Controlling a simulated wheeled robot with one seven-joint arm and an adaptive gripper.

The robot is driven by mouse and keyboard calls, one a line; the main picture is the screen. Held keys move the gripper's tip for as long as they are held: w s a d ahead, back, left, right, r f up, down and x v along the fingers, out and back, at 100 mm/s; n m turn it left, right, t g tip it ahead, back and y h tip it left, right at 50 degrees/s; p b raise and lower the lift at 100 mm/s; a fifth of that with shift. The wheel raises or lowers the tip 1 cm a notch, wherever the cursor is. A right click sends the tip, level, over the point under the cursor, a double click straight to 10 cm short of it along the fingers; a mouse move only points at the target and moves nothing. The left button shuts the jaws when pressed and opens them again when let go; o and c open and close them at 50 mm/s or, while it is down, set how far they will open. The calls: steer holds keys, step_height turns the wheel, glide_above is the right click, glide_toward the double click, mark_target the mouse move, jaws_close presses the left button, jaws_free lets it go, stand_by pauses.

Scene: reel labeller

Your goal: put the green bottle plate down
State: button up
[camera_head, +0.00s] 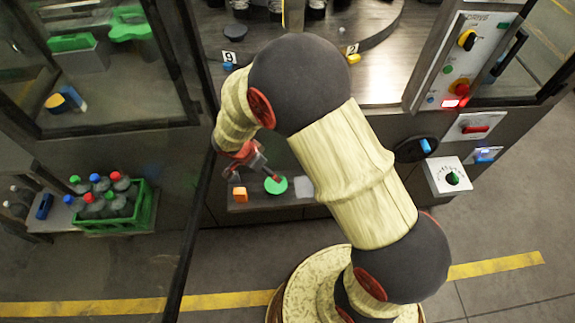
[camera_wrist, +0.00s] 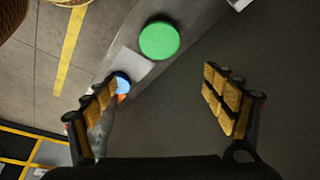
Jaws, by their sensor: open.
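The green bottle plate (camera_head: 276,185) appears as a round green disc on a narrow dark ledge (camera_head: 258,203) at the front of the machine. In the wrist view the green disc (camera_wrist: 160,40) lies flat on the ledge, ahead of the fingertips and apart from them. My gripper (camera_head: 262,168) is just above and to the left of the disc in the head view. In the wrist view my gripper (camera_wrist: 164,88) has its fingers spread wide, with nothing between them.
A green crate (camera_head: 143,213) of bottles stands at left. A control panel (camera_head: 461,60) with knobs is at upper right. The floor in front is clear.

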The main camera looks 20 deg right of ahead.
steer(key=s+d+r+n+t+y, duration=0.1)
steer(key=s+d+r+n, duration=0.15)
steer(key=r, duration=0.75)
steer(key=s+d+r+n+y, duration=0.1)
steer(key=s+d+r+n, duration=0.15)
steer(key=r, duration=0.75)
steer(key=s+r+n+t+y, duration=0.1)
steer(key=s+r+n, duration=0.3)
steer(key=s+r, duration=0.2)
steer(key=s+a+r+n+t+y, duration=0.1)
steer(key=s+r+n, duration=0.3)
steer(key=s, duration=0.6)
step_height(320, 180, up, 2)
steer(key=shift+s+r+n+t, duration=0.15)
steer(key=shift+n+t, duration=0.15)
steer(key=shift+t, duration=0.2)
